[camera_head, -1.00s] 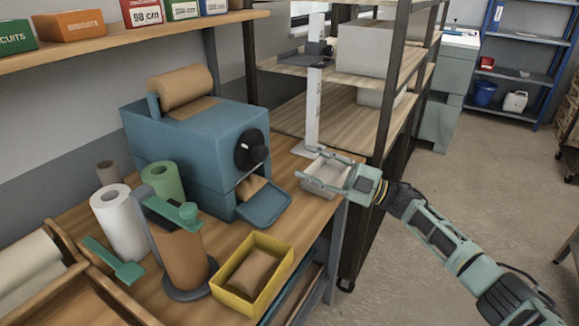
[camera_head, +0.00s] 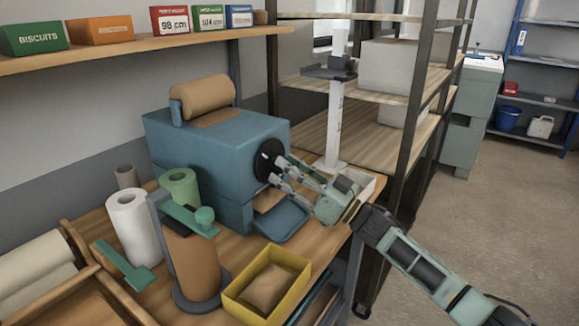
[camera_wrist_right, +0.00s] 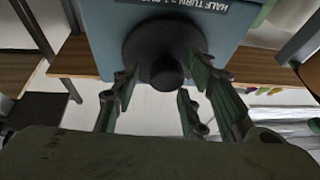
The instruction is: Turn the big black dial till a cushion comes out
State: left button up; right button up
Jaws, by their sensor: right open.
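The big black dial (camera_head: 266,160) is on the front of the blue paper machine (camera_head: 203,138), which carries a brown paper roll on top. Whether the fingers touch the knob I cannot tell. A brown paper cushion (camera_head: 268,287) lies in the yellow box (camera_head: 302,270). My left gripper is not in view.
A blue outlet tray (camera_head: 283,222) sits below the dial. A white tray (camera_head: 368,186) is behind my right gripper, near a white post (camera_head: 334,120). Paper rolls (camera_head: 133,228) and a green-handled dispenser (camera_head: 192,262) crowd the left of the bench.

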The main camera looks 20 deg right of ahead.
jog(key=shift+a, duration=0.1)
jog(key=shift+c, duration=0.5)
jog(key=shift+r, duration=0.15)
jog(key=c, duration=0.9)
jog(key=m+t+h+p, duration=0.1)
jog(key=m+h+p, duration=0.2)
jog(key=m+p, duration=0.2)
jog(key=m+t+h+p, duration=0.1)
jog(key=m+h+p, duration=0.2)
jog(key=m+p, duration=0.2)
jog(key=s+a+m+h+p, duration=0.1)
jog(key=m+h+p, duration=0.2)
jog(key=m, duration=0.7)
jog(key=shift+a+f+m+t+p, duration=0.1)
jog(key=shift+f+m+t+p, duration=0.25)
jog(key=shift+p, duration=1.05)
jog(key=shift+f, duration=0.1)
jog(key=shift+f, duration=0.1)
jog(key=o, duration=1)
jog(key=shift+w, duration=0.1)
